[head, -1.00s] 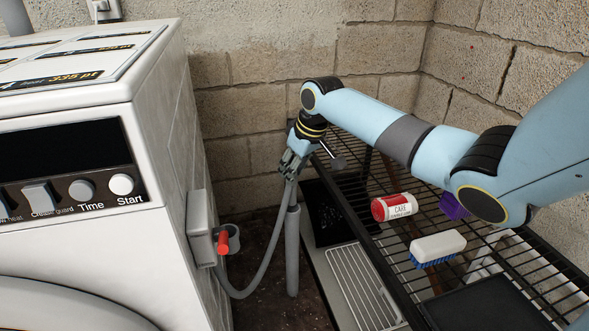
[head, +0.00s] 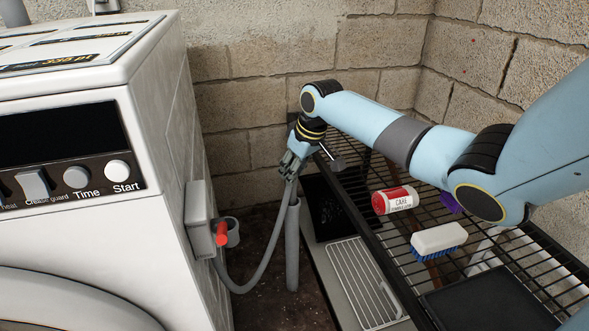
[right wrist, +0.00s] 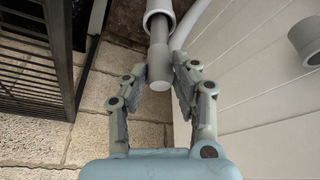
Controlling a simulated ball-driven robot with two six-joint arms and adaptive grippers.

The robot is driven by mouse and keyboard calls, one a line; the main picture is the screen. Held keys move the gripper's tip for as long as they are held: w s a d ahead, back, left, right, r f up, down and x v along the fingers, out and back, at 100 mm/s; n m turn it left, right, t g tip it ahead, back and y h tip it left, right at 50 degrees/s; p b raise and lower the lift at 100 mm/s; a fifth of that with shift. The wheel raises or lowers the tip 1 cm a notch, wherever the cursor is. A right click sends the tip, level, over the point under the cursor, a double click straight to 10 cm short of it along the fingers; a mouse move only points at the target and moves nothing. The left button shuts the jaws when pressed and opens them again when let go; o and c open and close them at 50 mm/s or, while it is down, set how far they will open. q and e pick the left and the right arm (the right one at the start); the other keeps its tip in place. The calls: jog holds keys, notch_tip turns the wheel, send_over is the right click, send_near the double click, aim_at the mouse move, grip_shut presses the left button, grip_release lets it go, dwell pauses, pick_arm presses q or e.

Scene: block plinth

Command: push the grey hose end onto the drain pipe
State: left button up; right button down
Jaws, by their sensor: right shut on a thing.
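The drain pipe (head: 292,250) stands upright between the washing machine and the rack. Its light-grey mouth shows at the top of the right wrist view (right wrist: 158,8). My right gripper (head: 287,172) is just above the pipe, shut on the grey hose end (right wrist: 160,62), a darker grey cylinder between the fingers. The far part of the hose end meets the pipe mouth; how deep it sits I cannot tell. The grey hose (head: 262,262) loops from the machine's side up to the gripper, left of the pipe. My left gripper is out of view.
The washing machine (head: 160,130) is on the left, with a red valve (head: 221,235) and grey cup (head: 233,228) on its side. The wire rack (head: 375,250) on the right holds a red-and-white can (head: 395,200) and a brush (head: 438,240). Block walls close the back.

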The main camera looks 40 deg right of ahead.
aim_at(295, 188)
jog(key=shift+f+b, duration=0.8)
jog(key=shift+f, duration=0.95)
jog(key=c, duration=1)
grip_release()
jog(key=shift+o, duration=0.5)
jog(key=o, duration=0.4)
notch_tip(295, 188, up, 5)
jog(key=p, duration=0.5)
jog(key=shift+r+p, duration=0.1)
jog(key=shift+p, duration=0.2)
